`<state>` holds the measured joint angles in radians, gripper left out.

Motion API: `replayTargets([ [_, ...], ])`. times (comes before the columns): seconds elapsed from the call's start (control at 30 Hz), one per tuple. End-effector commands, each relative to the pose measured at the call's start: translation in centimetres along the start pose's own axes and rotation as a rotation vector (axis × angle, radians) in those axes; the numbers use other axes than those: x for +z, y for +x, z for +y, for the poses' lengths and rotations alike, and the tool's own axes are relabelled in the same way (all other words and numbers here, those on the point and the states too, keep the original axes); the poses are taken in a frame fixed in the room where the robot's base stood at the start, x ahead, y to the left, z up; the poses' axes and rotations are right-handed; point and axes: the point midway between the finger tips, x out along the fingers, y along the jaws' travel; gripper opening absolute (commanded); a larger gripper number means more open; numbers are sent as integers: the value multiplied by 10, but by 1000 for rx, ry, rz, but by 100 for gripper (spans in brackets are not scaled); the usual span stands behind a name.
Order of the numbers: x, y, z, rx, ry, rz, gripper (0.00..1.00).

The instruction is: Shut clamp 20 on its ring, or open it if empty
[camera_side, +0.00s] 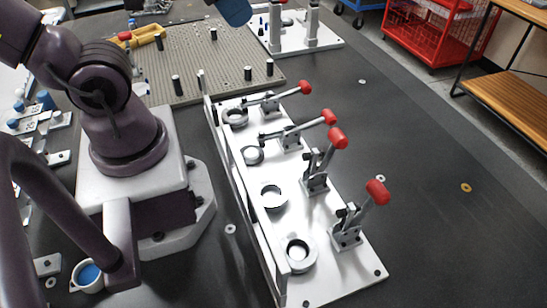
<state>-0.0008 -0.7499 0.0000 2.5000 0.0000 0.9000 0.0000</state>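A white fixture plate (330,278) carries a row of toggle clamps with red handles, each facing a grey ring. The two back clamps (270,102) (291,137) have low handles, with bars reaching left toward the back ring (235,123) and second ring (253,160); contact is unclear. The two front clamps (315,183) (346,236) have raised handles and bars that look lifted clear of the third ring (265,201) and front ring (292,262). No clamp number is legible, so I cannot tell which is clamp 20. My gripper is not in view.
A low rail (240,190) runs along the plate's left side. A beige pegboard (205,60) with dark pegs lies behind. Another white plate (328,43) with posts stands at the back. A blue cylinder (235,10) hangs at the top. The dark table right of the clamps is mostly clear.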

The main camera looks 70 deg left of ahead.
Motion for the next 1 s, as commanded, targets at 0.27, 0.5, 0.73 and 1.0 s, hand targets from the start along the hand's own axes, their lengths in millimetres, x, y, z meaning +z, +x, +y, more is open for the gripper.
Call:
replayTargets([
  [0.27,-7,36,-8,-17,-31,-178,70],
  [0.5,-44,95,-22,-27,-50,-365,70],
  [0.73,-74,173,-39,-18,-52,-498,70],
  [1.0,-99,245,-53,0,-31,-540,70],
])
